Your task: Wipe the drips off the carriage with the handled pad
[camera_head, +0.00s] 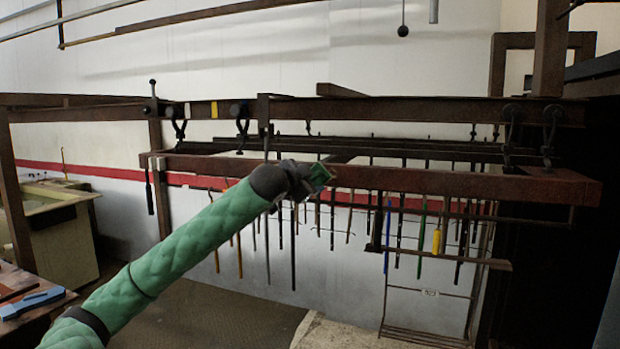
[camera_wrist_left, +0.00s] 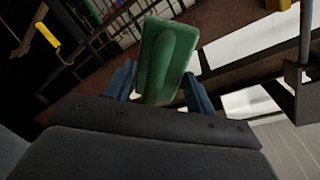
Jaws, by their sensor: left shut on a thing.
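My left gripper (camera_head: 308,180) is shut on a green handled pad (camera_head: 320,177). In the left wrist view the gripper (camera_wrist_left: 158,88) shows blue fingers on either side of the green pad (camera_wrist_left: 166,60), whose raised ridge faces the camera. The carriage appears to be the rust-brown frame (camera_head: 450,182) hung by hooks under the overhead rail (camera_head: 390,110), with several thin rods below it. In the head view the pad overlaps the frame's front beam; I cannot tell whether they touch. I cannot make out drips. My right gripper is out of view.
A bench (camera_head: 12,318) at the lower left carries a blue tool (camera_head: 34,302). A pale tub (camera_head: 50,215) stands behind it. One hanging rod has a yellow part (camera_head: 436,241). A wire rack (camera_head: 425,292) stands below the frame. The floor at lower middle is open.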

